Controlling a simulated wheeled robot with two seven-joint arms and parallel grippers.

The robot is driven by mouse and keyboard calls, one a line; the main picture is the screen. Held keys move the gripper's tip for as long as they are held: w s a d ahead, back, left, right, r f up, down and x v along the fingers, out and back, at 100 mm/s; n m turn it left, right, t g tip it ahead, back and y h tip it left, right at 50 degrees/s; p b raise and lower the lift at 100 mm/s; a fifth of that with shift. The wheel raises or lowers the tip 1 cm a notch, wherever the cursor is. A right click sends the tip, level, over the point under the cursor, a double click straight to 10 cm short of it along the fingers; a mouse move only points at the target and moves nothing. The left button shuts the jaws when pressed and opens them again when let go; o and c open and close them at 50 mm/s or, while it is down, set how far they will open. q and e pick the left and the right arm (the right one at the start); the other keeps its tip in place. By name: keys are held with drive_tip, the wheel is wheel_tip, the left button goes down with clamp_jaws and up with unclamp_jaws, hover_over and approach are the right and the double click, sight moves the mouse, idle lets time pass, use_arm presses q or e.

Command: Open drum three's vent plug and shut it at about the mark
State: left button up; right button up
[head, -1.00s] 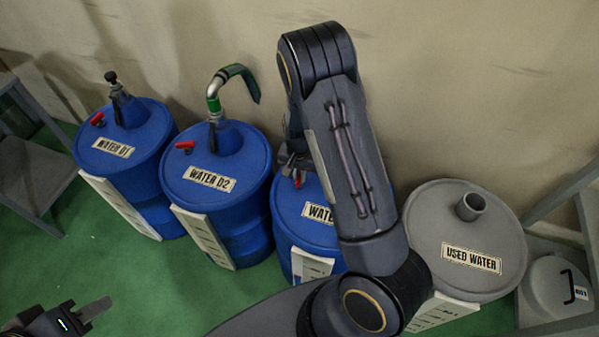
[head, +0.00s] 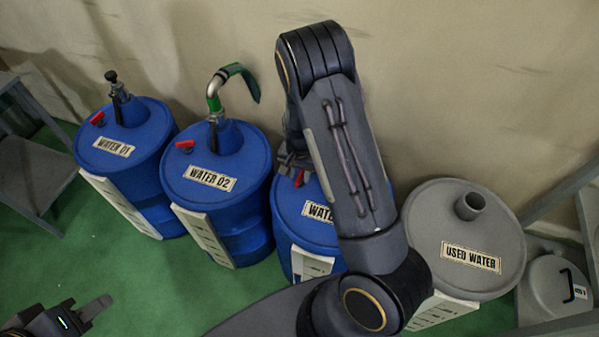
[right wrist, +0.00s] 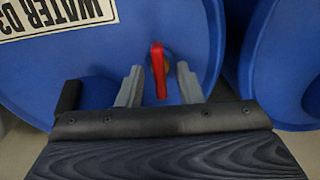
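Drum three (head: 288,222), blue and labelled WATER 03 in the right wrist view (right wrist: 58,15), stands mostly behind my right arm in the head view. Its red vent plug (right wrist: 158,70) lies between the two grey fingers of my right gripper (right wrist: 160,85), with a gap on each side. My right gripper is open around the plug; a bit of red plug (head: 299,178) shows below it in the head view. A pale gauge strip (head: 312,263) is on the drum's front; its level and mark are not readable. My left gripper (head: 98,308) is low at the left, its opening unclear.
Blue drums WATER 01 (head: 128,165) and WATER 02 (head: 240,175) stand left, each with a red plug. WATER 02 carries a curved green-grey pipe (head: 214,90). A grey USED WATER drum (head: 430,225) stands right. Green floor is clear at the front left.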

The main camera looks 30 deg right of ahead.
sight(300, 175)
wheel_tip(300, 175, up, 8)
drive_tip(key=shift+f+p, duration=0.1)
drive_tip(key=shift+p, duration=0.5)
idle(1.1)
